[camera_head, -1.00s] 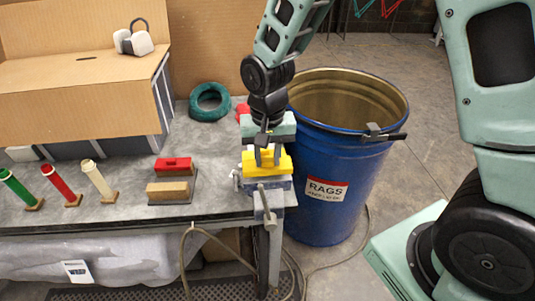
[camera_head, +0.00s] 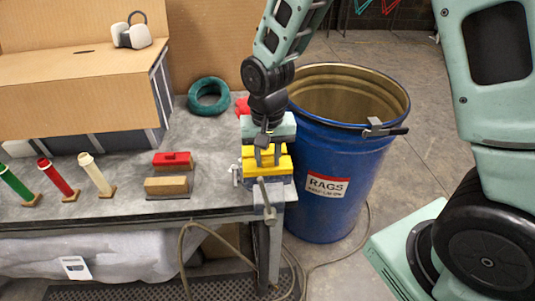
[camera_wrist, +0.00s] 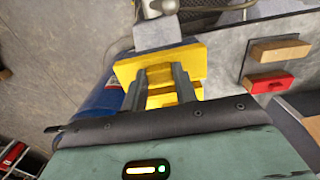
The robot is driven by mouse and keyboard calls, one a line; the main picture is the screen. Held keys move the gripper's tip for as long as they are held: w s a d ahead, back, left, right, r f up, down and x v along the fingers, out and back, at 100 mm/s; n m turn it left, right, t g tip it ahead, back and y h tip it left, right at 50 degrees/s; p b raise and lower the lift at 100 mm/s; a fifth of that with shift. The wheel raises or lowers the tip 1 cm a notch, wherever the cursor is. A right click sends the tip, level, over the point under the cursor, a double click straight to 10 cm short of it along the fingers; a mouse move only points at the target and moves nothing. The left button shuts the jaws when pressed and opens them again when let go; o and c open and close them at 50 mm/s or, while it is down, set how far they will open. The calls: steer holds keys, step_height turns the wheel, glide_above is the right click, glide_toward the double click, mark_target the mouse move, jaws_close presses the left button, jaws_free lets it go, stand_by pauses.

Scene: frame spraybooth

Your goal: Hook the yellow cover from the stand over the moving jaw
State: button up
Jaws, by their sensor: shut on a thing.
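My gripper (camera_head: 267,158) points down over the vise at the front right corner of the bench. Its two fingers are shut on the yellow cover (camera_head: 282,166), which sits at the vise jaws. In the wrist view the yellow cover (camera_wrist: 195,60) spreads wide beyond the fingertips, and more yellow shows between and behind the fingers. The grey vise (camera_head: 274,190) has its screw and handle toward the front. The wrist view shows a grey vise part (camera_wrist: 157,33) just past the cover. The fingers and cover hide the jaws, so I cannot tell whether the cover is fully seated.
A stand to the left holds a red block (camera_head: 173,160) and a tan block (camera_head: 166,186). A blue rag drum (camera_head: 335,190) stands right of the vise. A green ring (camera_head: 208,96) lies behind. Several coloured tubes stand at left. The bench top (camera_head: 215,165) between is clear.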

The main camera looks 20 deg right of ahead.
mark_target(267, 160)
steer(key=shift+f+b, duration=0.55)
steer(key=shift+f, duration=0.25)
steer(key=o, duration=1.1)
steer(key=shift+c, duration=0.2)
step_height(267, 160, up, 17)
steer(key=b, duration=0.2)
steer(key=shift+r+b, duration=0.2)
steer(key=shift+b, duration=0.15)
